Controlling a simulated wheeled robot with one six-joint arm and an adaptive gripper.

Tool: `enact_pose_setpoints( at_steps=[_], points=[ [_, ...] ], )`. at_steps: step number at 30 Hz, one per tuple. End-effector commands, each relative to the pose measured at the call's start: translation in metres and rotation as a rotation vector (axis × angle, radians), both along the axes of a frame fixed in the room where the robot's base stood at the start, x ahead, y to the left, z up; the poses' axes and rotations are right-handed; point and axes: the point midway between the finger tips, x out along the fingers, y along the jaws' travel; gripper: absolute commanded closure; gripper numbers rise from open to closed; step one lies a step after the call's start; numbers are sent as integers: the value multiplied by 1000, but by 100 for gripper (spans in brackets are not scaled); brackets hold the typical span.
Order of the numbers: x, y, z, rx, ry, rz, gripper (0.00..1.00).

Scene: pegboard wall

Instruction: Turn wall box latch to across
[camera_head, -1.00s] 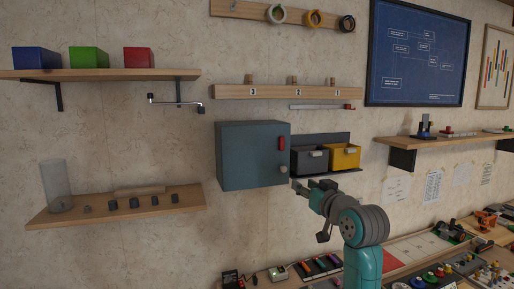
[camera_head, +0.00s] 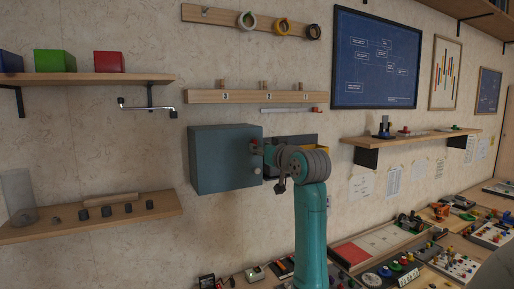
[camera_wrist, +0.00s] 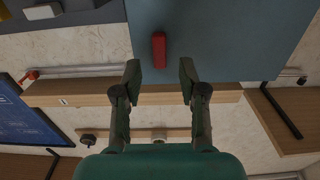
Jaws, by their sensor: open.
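The wall box (camera_head: 218,160) is a blue-grey cabinet on the wall, left of my arm in the head view. Its red latch (camera_wrist: 159,50) is a short bar on the box front. In the wrist view it stands upright in the picture, ahead of my fingertips and roughly centred between them. In the head view my gripper (camera_head: 260,150) is at the front of the box and mostly covers the latch. My gripper also shows in the wrist view (camera_wrist: 160,75), with its two fingers apart and nothing between them. I cannot tell whether a finger touches the box.
A yellow bin (camera_head: 317,149) is just right of the box, partly hidden by my arm. A peg rail (camera_head: 206,97) is above the box. A cluttered workbench (camera_head: 380,240) is below right.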

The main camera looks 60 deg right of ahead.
Motion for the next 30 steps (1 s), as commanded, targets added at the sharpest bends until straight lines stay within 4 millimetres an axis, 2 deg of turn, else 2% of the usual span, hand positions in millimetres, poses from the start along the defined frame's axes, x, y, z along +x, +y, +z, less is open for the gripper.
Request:
enact_pose_setpoints(
  at_steps=[3,7,18,19,23,24,30],
  points=[
    [14,-8,0,1,1,2,58],
    [23,-14,0,0,0,1,58],
    [27,-16,0,-1,-1,0,58],
    [27,-16,0,-1,-1,0,63],
    [27,-16,0,-1,-1,0,96],
    [27,-16,0,-1,-1,0,100],
    [27,-16,0,-2,1,0,100]
  ],
)
